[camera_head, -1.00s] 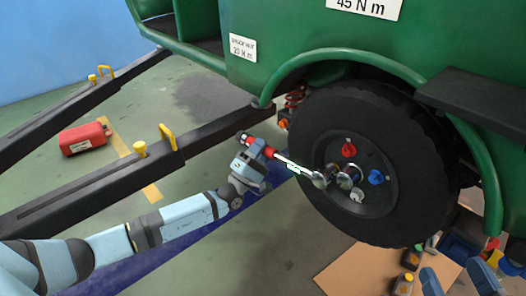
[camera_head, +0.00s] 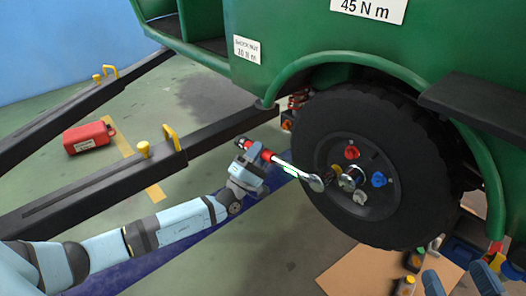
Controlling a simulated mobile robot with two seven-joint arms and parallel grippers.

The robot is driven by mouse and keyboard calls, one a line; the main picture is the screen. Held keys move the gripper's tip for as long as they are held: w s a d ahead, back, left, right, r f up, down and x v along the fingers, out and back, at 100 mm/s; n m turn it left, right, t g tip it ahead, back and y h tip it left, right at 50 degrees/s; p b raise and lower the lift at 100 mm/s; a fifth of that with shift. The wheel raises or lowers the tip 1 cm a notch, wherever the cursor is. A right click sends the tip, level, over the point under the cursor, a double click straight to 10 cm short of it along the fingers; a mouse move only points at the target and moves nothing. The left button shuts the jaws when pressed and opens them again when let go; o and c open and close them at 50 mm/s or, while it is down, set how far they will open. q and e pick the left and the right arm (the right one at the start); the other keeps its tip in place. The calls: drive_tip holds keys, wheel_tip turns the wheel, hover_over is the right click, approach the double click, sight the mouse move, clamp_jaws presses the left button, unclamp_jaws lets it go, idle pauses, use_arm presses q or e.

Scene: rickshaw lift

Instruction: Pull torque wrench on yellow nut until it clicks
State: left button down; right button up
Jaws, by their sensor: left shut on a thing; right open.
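The torque wrench (camera_head: 290,168) has a red and black handle, a silver shaft with a green mark and a round silver head. My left gripper (camera_head: 254,160) is shut on its red handle. The head is in front of the wheel's left part, beside the yellow nut (camera_head: 336,170). The yellow nut is partly hidden, and I cannot tell whether the wrench is seated on it. A red nut (camera_head: 352,152) and a blue nut (camera_head: 379,179) sit around the silver hub (camera_head: 351,178). My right gripper (camera_head: 459,280) is open at the bottom right, partly out of frame.
The black tyre (camera_head: 325,115) stands under the green rickshaw body (camera_head: 300,40). Dark shafts (camera_head: 100,192) with yellow fittings run left. Cardboard (camera_head: 360,270) and small coloured items lie at the lower right.

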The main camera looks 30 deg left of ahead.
use_arm(q)
drive_tip(key=shift+s+a, duration=0.15)
drive_tip(key=shift+s, duration=0.1)
use_arm(e)
drive_tip(key=shift+r, duration=0.1)
use_arm(q)
drive_tip(key=shift+s+a, duration=0.1)
drive_tip(key=shift+s, duration=0.25)
drive_tip(key=shift+s+a, duration=0.15)
drive_tip(key=shift+s, duration=0.3)
use_arm(e)
drive_tip(key=shift+r, duration=0.15)
use_arm(q)
drive_tip(key=s+a+p, duration=0.1)
drive_tip(key=s+a, duration=0.1)
drive_tip(key=s, duration=0.4)
drive_tip(key=shift+s+a, duration=0.15)
drive_tip(key=shift+s, duration=0.1)
use_arm(e)
drive_tip(key=shift+r, duration=0.55)
